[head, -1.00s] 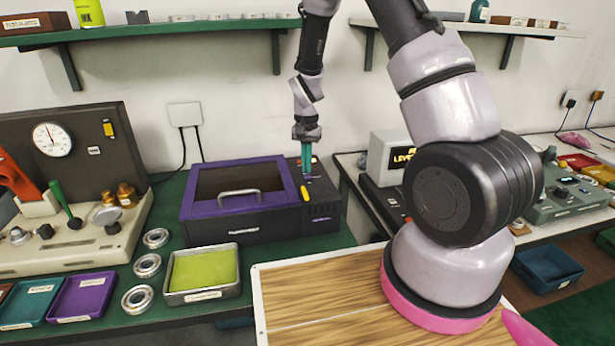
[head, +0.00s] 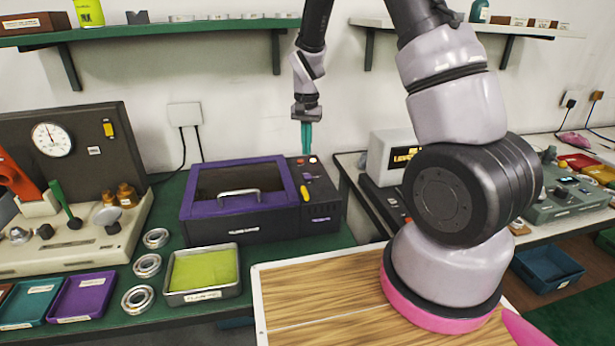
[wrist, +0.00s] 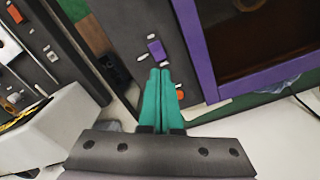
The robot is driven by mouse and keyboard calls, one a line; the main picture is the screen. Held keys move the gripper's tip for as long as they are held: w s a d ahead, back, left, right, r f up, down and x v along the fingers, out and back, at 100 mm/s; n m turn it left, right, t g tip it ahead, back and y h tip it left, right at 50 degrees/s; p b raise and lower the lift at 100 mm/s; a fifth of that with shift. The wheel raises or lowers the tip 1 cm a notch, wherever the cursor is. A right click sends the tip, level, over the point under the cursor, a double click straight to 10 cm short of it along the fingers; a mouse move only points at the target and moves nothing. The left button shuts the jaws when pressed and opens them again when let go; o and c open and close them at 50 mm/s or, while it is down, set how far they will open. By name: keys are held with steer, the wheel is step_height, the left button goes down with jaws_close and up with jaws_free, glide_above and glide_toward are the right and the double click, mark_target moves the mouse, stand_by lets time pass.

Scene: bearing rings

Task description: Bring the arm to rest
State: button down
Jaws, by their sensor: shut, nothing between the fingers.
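My gripper (head: 307,138) hangs fingers-down above the right part of the purple-and-black machine (head: 250,197), over its control panel. Its teal fingers are together and empty, and a gap shows between the fingertips and the panel. In the wrist view my gripper (wrist: 160,75) shows its two fingers closed side by side, with the panel (wrist: 140,20) beyond them. The panel carries a purple switch, an orange-red button and small white labels. The purple lid with its dark window is down.
Bearing rings (head: 148,265) lie on the green bench beside a tray with a yellow-green pad (head: 203,270). A gauge press (head: 70,190) stands left. A shelf (head: 150,32) runs above, left of my arm. A grey box with a display (head: 392,157) stands right.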

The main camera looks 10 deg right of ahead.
steer(key=s+d+r+t+y, duration=0.1)
steer(key=s+d+r+t, duration=0.1)
steer(key=s+r, duration=0.5)
steer(key=s+d+r+n+t, duration=0.1)
steer(key=s+r, duration=0.2)
steer(key=r, duration=0.8)
steer(key=s+d+r+t+y, duration=0.1)
steer(key=s+d+r+t, duration=0.1)
steer(key=s+r, duration=0.45)
steer(key=s+r+t, duration=0.2)
steer(key=s+r, duration=0.3)
steer(key=s, duration=0.3)
steer(key=shift+s+d+r+n, duration=0.3)
steer(key=shift+s+d+n, duration=0.1)
